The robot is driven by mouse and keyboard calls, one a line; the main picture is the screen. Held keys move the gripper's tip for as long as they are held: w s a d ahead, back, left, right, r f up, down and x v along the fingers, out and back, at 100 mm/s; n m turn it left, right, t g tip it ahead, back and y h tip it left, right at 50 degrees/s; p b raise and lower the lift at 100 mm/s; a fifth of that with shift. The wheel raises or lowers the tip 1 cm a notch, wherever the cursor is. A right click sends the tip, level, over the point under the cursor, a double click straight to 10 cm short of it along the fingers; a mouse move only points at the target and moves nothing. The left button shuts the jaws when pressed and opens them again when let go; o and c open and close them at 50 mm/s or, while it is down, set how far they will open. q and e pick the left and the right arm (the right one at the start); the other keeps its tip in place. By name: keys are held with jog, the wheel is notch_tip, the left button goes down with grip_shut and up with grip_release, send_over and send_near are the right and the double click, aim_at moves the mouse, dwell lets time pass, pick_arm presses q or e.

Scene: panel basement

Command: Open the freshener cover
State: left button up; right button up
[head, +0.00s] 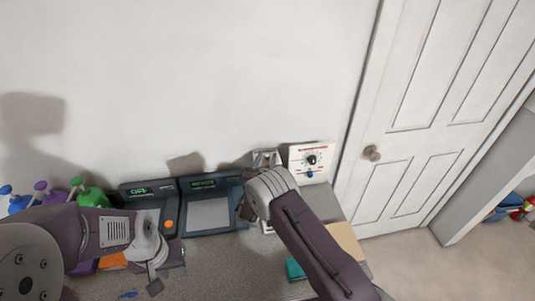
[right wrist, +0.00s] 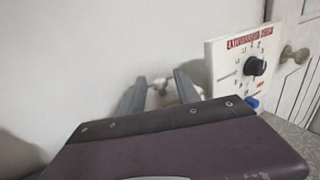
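A small whitish object (head: 266,155), which may be the freshener, is by the wall just left of the dial panel; my right arm hides much of what is below it. In the right wrist view, a white object (right wrist: 160,92) shows between the fingers, its lower part hidden by the gripper body. I cannot make out a cover on it. My right gripper (right wrist: 160,85) is open, its two fingers apart on either side of that object; contact cannot be told. My left gripper (head: 156,273) is over the counter at the lower left, away from the object, and its opening is unclear.
A white panel with a black dial (head: 311,160) stands right of the object. Two dark devices with screens (head: 205,182) stand to the left. A teal item (head: 294,269) lies by my right arm. A door (head: 415,120) is at right.

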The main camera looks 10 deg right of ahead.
jog(key=shift+x, duration=0.95)
jog(key=shift+s, duration=0.1)
grip_shut()
dwell(0.6)
